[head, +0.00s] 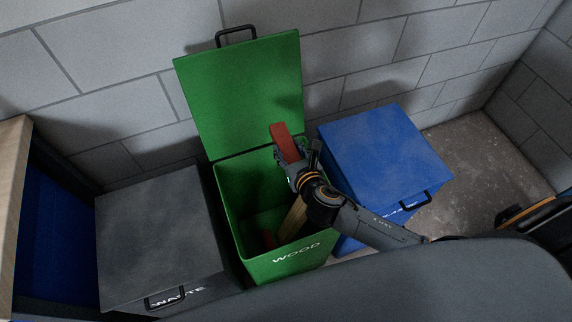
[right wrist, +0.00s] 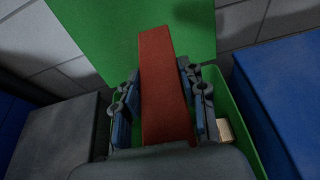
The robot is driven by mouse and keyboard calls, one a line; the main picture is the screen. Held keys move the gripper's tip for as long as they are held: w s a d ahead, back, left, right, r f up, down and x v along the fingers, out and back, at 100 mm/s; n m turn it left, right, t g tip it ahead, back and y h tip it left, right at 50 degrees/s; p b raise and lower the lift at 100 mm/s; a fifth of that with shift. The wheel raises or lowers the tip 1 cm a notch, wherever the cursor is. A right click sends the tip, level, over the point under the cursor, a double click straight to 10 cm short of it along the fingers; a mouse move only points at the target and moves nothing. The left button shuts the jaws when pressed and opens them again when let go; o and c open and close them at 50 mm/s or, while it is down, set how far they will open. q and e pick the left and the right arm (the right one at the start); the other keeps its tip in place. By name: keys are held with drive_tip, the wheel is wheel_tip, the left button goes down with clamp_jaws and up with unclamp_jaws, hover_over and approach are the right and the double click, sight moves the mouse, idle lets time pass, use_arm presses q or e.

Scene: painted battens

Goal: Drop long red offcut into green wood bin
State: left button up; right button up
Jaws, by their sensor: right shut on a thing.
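The long red offcut (head: 284,142) is in my right gripper (head: 293,167), which is shut on it above the green wood bin (head: 284,264). In the right wrist view the offcut (right wrist: 163,85) lies between the two fingers of the gripper (right wrist: 160,100) and points away toward the raised green lid. The bin's lid (head: 240,90) stands open against the wall. Inside the bin a pale wood piece (head: 293,218) leans, and a small red piece (head: 268,239) shows low down. My left gripper is not in view.
A grey waste bin (head: 155,235) with a shut lid stands left of the green bin. A blue bin (head: 385,150) with a shut lid stands close on the right. A block wall (head: 110,65) runs behind. Bare floor (head: 470,165) shows at the right.

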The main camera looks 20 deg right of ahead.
use_arm(q)
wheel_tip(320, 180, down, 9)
drive_tip(key=b, duration=0.8)
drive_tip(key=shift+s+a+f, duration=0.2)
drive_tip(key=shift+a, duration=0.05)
use_arm(e)
wheel_tip(320, 180, down, 14)
drive_tip(key=a+y, duration=0.1)
drive_tip(key=a, duration=0.1)
drive_tip(key=shift+w+f+n, duration=0.25)
drive_tip(key=shift+w+n, duration=0.15)
drive_tip(key=shift+w, duration=0.05)
drive_tip(key=o, duration=1.3)
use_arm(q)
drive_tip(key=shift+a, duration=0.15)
use_arm(e)
drive_tip(key=v, duration=1.2)
drive_tip(key=shift+r, duration=0.25)
